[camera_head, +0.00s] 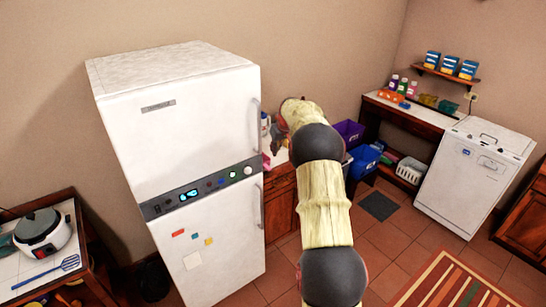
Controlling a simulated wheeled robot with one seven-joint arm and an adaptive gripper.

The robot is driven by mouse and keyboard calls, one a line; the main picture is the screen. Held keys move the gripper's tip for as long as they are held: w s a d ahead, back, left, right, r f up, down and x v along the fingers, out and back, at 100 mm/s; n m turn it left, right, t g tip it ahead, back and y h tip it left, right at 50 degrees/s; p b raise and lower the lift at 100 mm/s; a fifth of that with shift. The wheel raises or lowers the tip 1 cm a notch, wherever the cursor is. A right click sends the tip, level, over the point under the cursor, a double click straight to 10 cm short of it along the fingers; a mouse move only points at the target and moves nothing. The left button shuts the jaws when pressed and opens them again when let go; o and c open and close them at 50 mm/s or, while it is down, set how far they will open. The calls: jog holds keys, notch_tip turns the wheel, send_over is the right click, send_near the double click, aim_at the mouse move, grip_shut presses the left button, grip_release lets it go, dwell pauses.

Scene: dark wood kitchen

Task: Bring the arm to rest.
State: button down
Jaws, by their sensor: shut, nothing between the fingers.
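My arm rises from the bottom of the head view, with pale links and dark joints, and reaches up and away in front of the fridge's right side. Its far end bends out of sight near the counter behind. My gripper's fingers cannot be made out; the arm's own links seem to hide them. No held object shows.
A white fridge (180,110) stands close on the left of my arm. A wooden cabinet (281,205) is behind the arm. A white dishwasher (472,175), blue bin (363,162) and shelf (446,74) are at right. A striped rug (450,285) lies on open tiled floor.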

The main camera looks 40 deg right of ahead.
jog(key=r, duration=0.1)
jog(key=s+r, duration=0.1)
jog(key=r, duration=0.1)
jog(key=s+r, duration=0.1)
jog(key=shift+s+d+r, duration=0.15)
jog(key=shift+s+d, duration=0.1)
jog(key=shift+d, duration=0.1)
jog(key=s+a+f+m+g+y, duration=0.1)
jog(key=s+a+f+m+g, duration=0.15)
jog(key=s+a+f, duration=0.4)
jog(key=s+a+r+b, duration=0.1)
jog(key=s+a+b, duration=0.3)
jog(key=s+a, duration=0.55)
jog(key=s+a+r+b, duration=0.1)
jog(key=s+a+b, duration=0.4)
jog(key=a, duration=0.8)
jog(key=s+a+f+n+t+b, duration=0.1)
jog(key=s+a+f+n+b, duration=0.1)
jog(key=s+a+b, duration=0.3)
jog(key=s+a+f+n+t+b, duration=0.2)
jog(key=s+a+b, duration=0.4)
jog(key=s+a, duration=0.8)
jog(key=shift+s+a+f+n, duration=0.15)
jog(key=shift+a+f+n, duration=0.6)
